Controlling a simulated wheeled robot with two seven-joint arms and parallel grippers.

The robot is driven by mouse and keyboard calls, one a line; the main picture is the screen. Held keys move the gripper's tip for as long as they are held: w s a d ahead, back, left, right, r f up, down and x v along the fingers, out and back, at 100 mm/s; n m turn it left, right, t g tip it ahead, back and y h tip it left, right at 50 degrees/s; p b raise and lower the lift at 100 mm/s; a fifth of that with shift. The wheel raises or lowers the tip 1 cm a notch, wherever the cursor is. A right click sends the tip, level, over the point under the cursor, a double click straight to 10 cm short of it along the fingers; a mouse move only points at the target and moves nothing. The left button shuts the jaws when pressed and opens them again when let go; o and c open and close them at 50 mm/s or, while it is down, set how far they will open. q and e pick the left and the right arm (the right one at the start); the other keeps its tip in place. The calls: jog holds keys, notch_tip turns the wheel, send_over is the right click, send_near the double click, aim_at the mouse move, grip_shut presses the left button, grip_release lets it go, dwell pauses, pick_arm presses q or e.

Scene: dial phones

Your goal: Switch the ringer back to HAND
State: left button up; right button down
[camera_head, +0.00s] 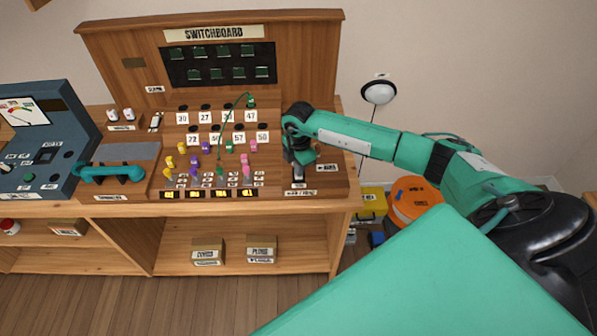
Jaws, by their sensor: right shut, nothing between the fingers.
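The wooden switchboard (212,17) stands against the wall, with a dark panel of drops, rows of numbered jacks and coloured plugs. My right gripper (299,170) points down over the right end of its desk, shut and empty. Just below the fingertips is a small plate with a dark and light switch (298,184), with a label under it too small to read surely. The gripper partly covers this spot, so I cannot tell the switch's position or whether the fingers touch it. My left gripper is not in view.
A green cord (234,115) runs from an upper jack down to the plugs. A teal handset-like bar (110,172) and a blue-grey console (45,140) are at the left. Labelled boxes (208,251) sit on the lower shelf. An orange reel (415,200) stands right of the desk.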

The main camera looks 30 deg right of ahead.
jog(key=shift+f+b, duration=0.8)
jog(key=shift+f, duration=0.45)
dwell(1.0)
notch_tip(320, 180, up, 7)
jog(key=p, duration=0.5)
dwell(0.3)
dwell(0.5)
